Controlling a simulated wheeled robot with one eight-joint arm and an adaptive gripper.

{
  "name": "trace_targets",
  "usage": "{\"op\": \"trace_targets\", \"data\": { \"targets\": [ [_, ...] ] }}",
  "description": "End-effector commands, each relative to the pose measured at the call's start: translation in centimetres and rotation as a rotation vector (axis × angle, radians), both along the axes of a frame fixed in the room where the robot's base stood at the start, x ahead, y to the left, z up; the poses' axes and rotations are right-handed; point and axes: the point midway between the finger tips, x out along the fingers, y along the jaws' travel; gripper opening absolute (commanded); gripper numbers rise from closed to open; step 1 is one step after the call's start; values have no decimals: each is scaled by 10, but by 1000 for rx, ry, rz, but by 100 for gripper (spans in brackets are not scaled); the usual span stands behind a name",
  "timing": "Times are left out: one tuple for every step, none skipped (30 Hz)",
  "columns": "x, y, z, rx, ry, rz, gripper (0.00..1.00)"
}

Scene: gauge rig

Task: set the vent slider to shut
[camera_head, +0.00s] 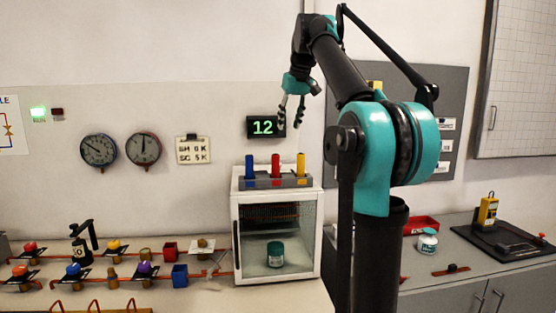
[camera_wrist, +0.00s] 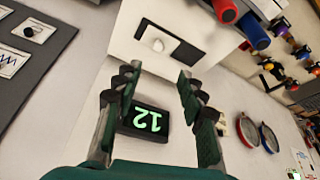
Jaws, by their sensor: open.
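The cabinet (camera_head: 277,235) stands below my gripper in the head view, where the slot cannot be made out. My gripper (camera_head: 291,114) is open and empty, pointing down above the cabinet, in front of the wall. In the wrist view its spread fingers (camera_wrist: 158,80) frame the display and touch nothing.
A rack with blue, red and yellow cylinders (camera_head: 276,166) stands on the cabinet top. A lit display reading 12 (camera_head: 262,127) is on the wall behind my gripper. Valves and pipes (camera_head: 145,270) fill the left bench. A strip with a dark knob (camera_head: 452,269) lies on the right bench.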

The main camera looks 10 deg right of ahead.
Motion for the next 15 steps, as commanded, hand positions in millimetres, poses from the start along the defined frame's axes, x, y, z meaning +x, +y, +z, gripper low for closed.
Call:
{"op": "trace_targets", "data": {
  "targets": [
    [-1,0,3,0,0,2,40],
    [-1,0,4,0,0,2,40],
    [0,1,3,0,0,3,40],
    [0,1,2,-1,0,4,40],
    [1,1,1,0,0,4,40],
    [2,1,-3,0,0,4,40],
    [4,2,-6,0,0,4,40],
    [5,2,-9,-1,0,4,40],
    [7,3,-15,-1,0,4,40],
    [9,3,-20,-1,0,4,40],
    [11,4,-25,0,0,3,40],
    [14,5,-32,0,-1,3,40],
    [16,6,-38,0,-1,3,40],
    [18,6,-43,0,-1,3,40],
    [21,7,-51,0,-1,3,40]
  ]
}}
